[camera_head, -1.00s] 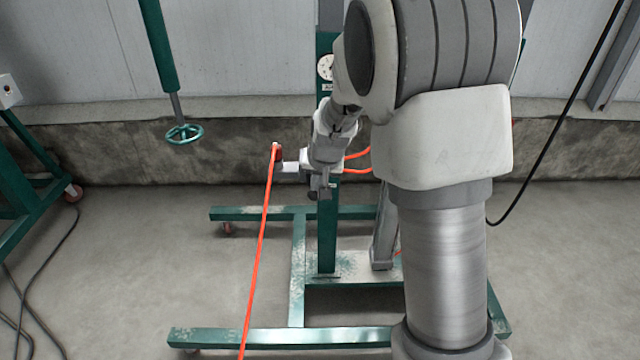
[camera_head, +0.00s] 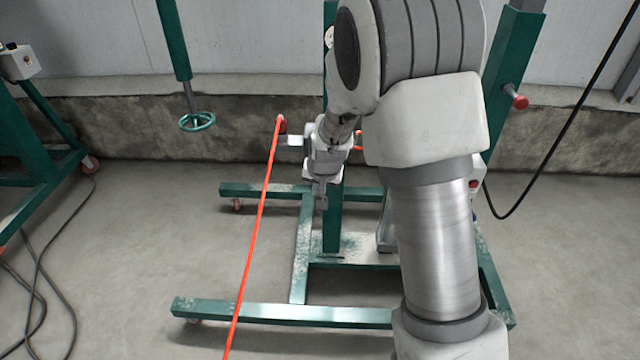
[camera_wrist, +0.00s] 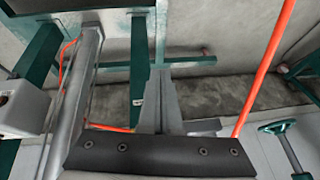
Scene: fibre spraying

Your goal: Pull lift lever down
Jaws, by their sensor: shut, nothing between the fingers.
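My gripper (camera_head: 321,203) hangs in front of the green stand's post (camera_head: 333,222) in the head view, with its fingers pointing down. Its fingers (camera_wrist: 157,84) are together and empty in the wrist view. A short grey bar with a red knob (camera_head: 519,102) sticks out of a green post (camera_head: 507,75) at the right; it may be the lift lever, but I cannot be sure. My gripper is well to the left of this knob and apart from it. My arm hides much of the stand between them.
An orange hose (camera_head: 258,225) runs from a red-ended fitting (camera_head: 281,125) down to the floor, just left of my gripper. The green base frame (camera_head: 285,312) spans the floor. A green handwheel (camera_head: 197,121) hangs at left. A black cable (camera_head: 515,212) hangs at right.

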